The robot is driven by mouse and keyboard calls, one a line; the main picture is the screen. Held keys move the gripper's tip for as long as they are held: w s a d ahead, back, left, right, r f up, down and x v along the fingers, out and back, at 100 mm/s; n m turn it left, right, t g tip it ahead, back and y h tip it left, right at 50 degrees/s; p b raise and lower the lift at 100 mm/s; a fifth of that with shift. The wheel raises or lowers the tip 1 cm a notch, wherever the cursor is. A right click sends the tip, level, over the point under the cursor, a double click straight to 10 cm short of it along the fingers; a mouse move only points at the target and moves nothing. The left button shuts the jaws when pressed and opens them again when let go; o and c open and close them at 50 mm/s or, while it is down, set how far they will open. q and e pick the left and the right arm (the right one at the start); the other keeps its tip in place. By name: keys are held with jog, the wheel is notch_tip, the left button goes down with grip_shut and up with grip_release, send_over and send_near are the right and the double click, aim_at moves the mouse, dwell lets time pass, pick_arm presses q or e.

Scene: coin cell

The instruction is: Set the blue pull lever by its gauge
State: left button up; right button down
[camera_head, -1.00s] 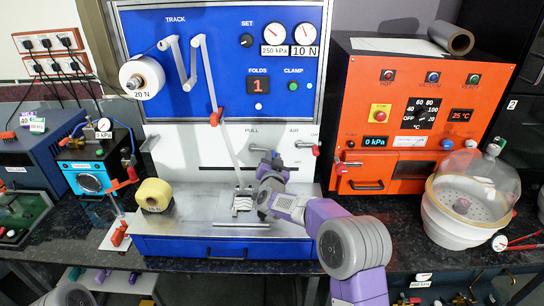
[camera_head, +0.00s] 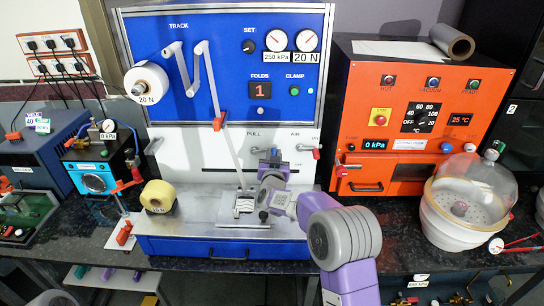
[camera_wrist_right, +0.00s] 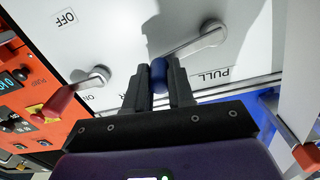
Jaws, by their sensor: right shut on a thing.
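The blue pull lever's round blue knob (camera_wrist_right: 158,75) is between the two fingers of my right gripper (camera_wrist_right: 158,88) in the right wrist view. Its grey arm (camera_wrist_right: 190,46) runs from the knob to a pivot on the white panel, beside the PULL lettering. In the head view my right gripper (camera_head: 270,160) is at the panel below the PULL label and mostly hides the lever. The gauge (camera_head: 306,40) at the top right of the blue machine has a label reading 20 N.
A red-handled AIR lever (camera_wrist_right: 62,99) stands beside my right gripper, near the OFF label. A white strip (camera_head: 230,150) hangs down the machine's front to a small block. A yellow roll (camera_head: 157,196) sits left on the metal shelf. An orange oven (camera_head: 350,110) stands right.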

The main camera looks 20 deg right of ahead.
jog(key=c, duration=1)
grip_release()
jog(key=shift+o, duration=0.2)
jog(key=shift+s+a, duration=0.1)
jog(key=v, duration=0.7)
jog(key=shift+s, duration=0.2)
